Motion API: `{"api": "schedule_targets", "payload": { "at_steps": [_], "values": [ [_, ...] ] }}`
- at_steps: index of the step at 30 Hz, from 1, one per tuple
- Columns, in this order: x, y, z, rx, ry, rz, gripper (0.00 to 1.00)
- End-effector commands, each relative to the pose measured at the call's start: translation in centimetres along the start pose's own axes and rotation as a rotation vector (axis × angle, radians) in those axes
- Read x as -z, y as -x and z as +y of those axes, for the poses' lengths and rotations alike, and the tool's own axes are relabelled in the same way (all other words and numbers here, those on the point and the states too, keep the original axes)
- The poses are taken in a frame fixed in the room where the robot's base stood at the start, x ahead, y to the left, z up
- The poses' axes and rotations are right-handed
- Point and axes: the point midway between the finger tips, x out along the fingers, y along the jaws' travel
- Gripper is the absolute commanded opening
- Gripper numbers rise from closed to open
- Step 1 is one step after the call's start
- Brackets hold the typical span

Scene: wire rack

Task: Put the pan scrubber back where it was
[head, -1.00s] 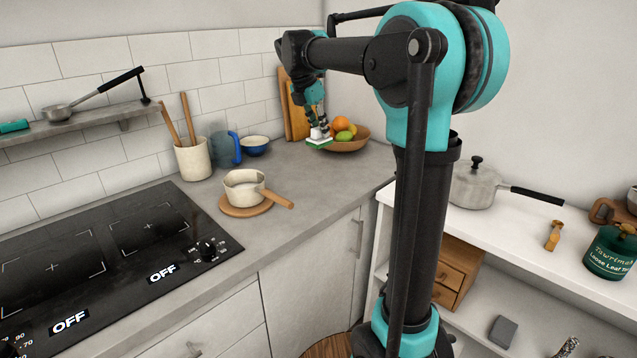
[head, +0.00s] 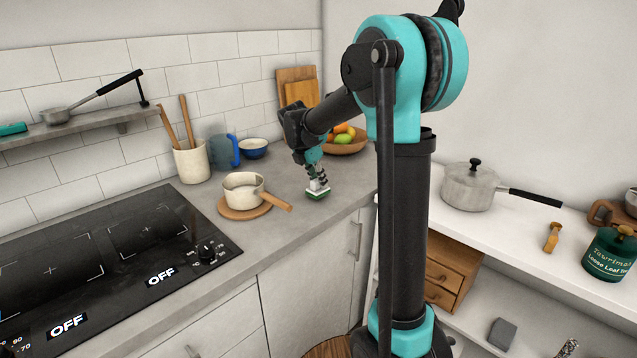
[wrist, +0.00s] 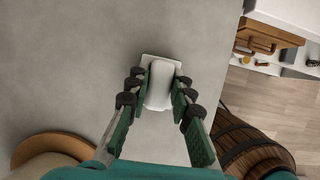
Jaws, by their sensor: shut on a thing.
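The pan scrubber (head: 318,194) has a white upper part and a green underside in the head view. My gripper (head: 315,176) is shut on it from above, over the grey counter to the right of the small saucepan. In the wrist view the scrubber (wrist: 159,84) shows as a white block between the two green fingers of my gripper (wrist: 158,90). The head view shows it at or just above the counter top; I cannot tell whether it touches.
The saucepan (head: 243,187) stands on a round wooden board (head: 237,209) to the left, its handle pointing towards the scrubber. A fruit bowl (head: 345,147) and a blue bowl (head: 253,149) stand behind. The counter's front edge is near. A barrel (wrist: 250,145) stands below the counter.

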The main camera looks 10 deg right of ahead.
Motion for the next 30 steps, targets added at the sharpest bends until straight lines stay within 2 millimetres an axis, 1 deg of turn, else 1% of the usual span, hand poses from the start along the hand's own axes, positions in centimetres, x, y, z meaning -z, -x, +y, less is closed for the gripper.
{"api": "schedule_targets", "payload": {
  "at_steps": [1,3,12,13,17,26,30],
  "values": [
    [0.2,-0.5,0.0,0.000,0.000,0.000,0.00],
    [0.3,-0.8,0.0,0.000,0.000,0.000,0.00],
    [0.4,-1.0,0.0,0.000,0.000,0.000,0.00],
    [0.4,-0.9,0.0,0.000,0.000,0.000,0.25],
    [0.4,-0.9,0.0,0.000,0.000,0.000,0.41],
    [0.4,-0.9,0.0,0.000,0.000,0.000,0.42],
    [0.3,0.1,0.0,0.000,0.001,0.000,0.42]
  ]
}}
